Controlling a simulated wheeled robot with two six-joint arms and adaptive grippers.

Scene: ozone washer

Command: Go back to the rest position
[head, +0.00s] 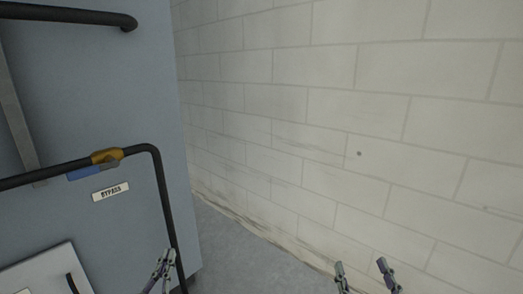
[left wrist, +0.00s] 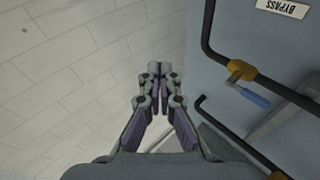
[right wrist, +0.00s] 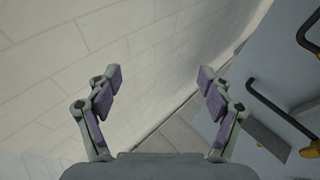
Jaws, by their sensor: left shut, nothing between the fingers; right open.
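My left gripper (head: 166,258) is low in the head view, in front of the lower right part of the blue-grey cabinet, near a black pipe. In the left wrist view its fingers (left wrist: 154,72) meet with nothing between them. My right gripper (head: 364,268) is at the bottom of the head view, in front of the wall and right of the cabinet. In the right wrist view its fingers (right wrist: 160,78) are wide apart and empty.
The cabinet (head: 130,60) fills the left, with black pipes (head: 160,190), a brass valve with a blue handle (head: 93,170) and a BYPASS label (head: 110,192). A pale block wall (head: 330,110) stands behind. Grey floor (head: 240,260) shows between them.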

